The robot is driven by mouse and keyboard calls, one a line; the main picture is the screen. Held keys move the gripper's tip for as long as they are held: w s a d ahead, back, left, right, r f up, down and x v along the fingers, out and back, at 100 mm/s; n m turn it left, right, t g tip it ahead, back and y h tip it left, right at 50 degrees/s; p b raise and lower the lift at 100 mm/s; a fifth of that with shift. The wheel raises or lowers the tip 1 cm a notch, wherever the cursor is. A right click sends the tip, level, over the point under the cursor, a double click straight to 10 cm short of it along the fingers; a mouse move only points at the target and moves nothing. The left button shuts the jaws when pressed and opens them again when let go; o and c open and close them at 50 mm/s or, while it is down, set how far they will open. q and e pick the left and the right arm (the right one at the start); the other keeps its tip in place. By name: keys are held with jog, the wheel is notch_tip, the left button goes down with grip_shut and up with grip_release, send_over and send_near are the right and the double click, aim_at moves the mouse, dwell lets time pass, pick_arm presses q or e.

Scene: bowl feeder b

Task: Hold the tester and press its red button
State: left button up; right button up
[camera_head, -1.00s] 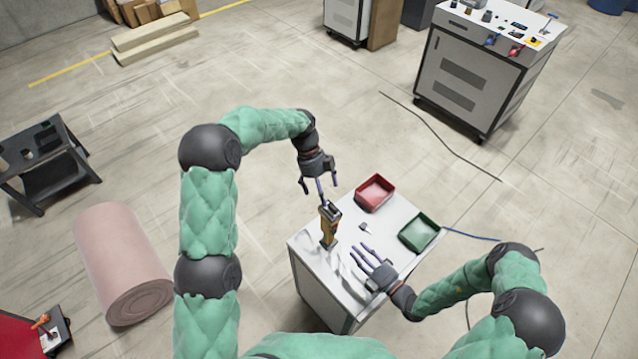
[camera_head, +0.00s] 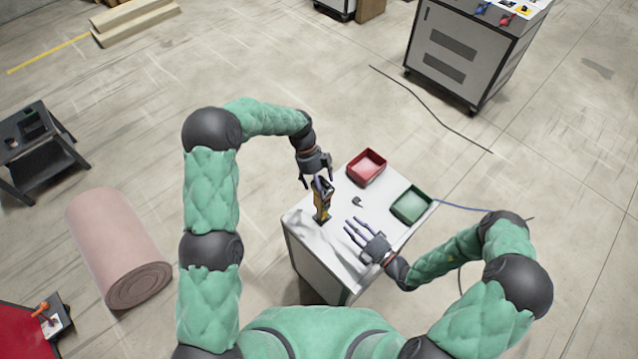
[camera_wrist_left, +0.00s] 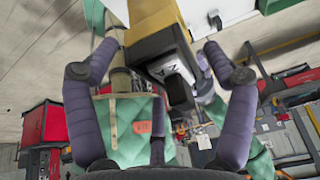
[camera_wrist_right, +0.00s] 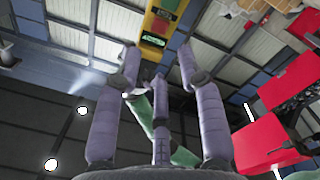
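The tester (camera_head: 322,207) is a yellow and black handheld device standing upright on the white table. My left gripper (camera_head: 316,180) is above it, with its fingers pointing down at the tester's top. In the left wrist view the fingers are spread wide on either side of the tester's black end (camera_wrist_left: 172,72), with gaps. My right gripper (camera_head: 358,231) is open and empty over the table, to the right of the tester. The right wrist view shows the tester's face (camera_wrist_right: 157,32), yellow with red and green parts, beyond the open fingers. I cannot make out the button clearly.
A red tray (camera_head: 367,167) and a green tray (camera_head: 411,205) lie on the white table (camera_head: 345,273). A small dark item (camera_head: 357,201) lies between the tester and the trays. A blue cable (camera_head: 462,207) runs off to the right.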

pick_arm(q)
jog(key=c, duration=1.2)
jog(key=shift+c, duration=0.3)
pick_arm(e)
grip_shut()
pick_arm(q)
jog(key=shift+s, duration=0.1)
